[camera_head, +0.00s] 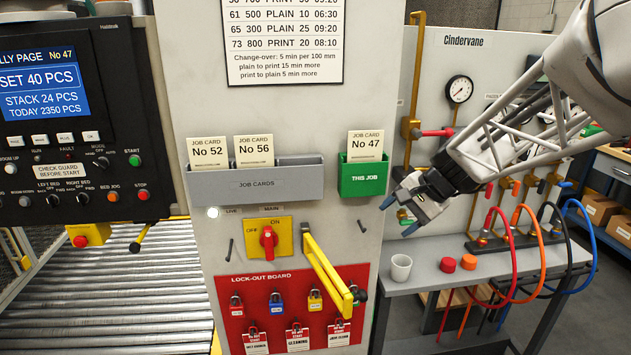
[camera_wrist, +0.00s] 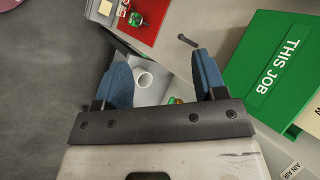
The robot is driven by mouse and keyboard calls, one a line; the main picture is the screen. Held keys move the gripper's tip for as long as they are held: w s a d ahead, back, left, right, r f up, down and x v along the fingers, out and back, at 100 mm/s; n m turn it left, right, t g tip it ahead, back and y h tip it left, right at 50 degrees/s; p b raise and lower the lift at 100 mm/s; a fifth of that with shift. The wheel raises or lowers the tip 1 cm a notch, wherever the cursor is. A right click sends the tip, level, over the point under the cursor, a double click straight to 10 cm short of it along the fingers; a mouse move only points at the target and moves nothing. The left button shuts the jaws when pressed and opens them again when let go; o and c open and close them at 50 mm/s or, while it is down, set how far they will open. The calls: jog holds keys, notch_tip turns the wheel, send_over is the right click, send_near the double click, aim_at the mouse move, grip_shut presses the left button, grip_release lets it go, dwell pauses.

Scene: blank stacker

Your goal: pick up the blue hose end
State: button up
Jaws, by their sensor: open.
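The blue hose (camera_head: 594,245) shows in the head view at the far right, arching over the grey bench beside orange and black hoses. I cannot clearly make out which part is its free end. My gripper (camera_head: 398,217) is open and empty, left of the hoses, in front of the green job-card holder's side and above the bench's left end. In the wrist view its two blue fingers (camera_wrist: 160,62) stand apart, with a white cup (camera_wrist: 144,79) seen beyond and between them. The blue hose does not show in the wrist view.
A yellow handle (camera_head: 330,275) juts from the panel. The green holder (camera_wrist: 270,75) is close right in the wrist view; the red lock-out board (camera_wrist: 148,30) is above.

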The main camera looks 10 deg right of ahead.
jog(key=w+d+f+m+t+y, duration=0.2)
jog(key=w+d+m+t, duration=0.3)
jog(key=w+d, duration=0.85)
jog(key=m+t+h, duration=0.8)
jog(key=m, duration=0.8)
send_over(562, 223)
jog(key=s+a, duration=0.2)
jog(key=a, duration=0.7)
jog(key=s+a, duration=0.3)
jog(key=a, duration=0.6)
notch_tip(562, 223, down, 17)
jog(key=d+f+m+h, duration=0.2)
jog(key=d+m+h, duration=0.1)
jog(key=d, duration=0.2)
jog(key=d+f+m+h, duration=0.2)
jog(key=d+f+m, duration=0.1)
jog(key=d+m, duration=0.1)
jog(key=w+d+f+m+g+h, duration=0.1)
jog(key=d+f+m+h, duration=0.2)
jog(key=d, duration=0.3)
jog(key=shift+w+d+f+m+h, duration=0.1)
jog(key=shift+d+f+m+h, duration=0.2)
jog(key=shift+d+m, duration=0.15)
jog(key=shift+w, duration=0.1)
jog(key=shift+x, duration=1.25)
jog(key=shift+r, duration=0.1)
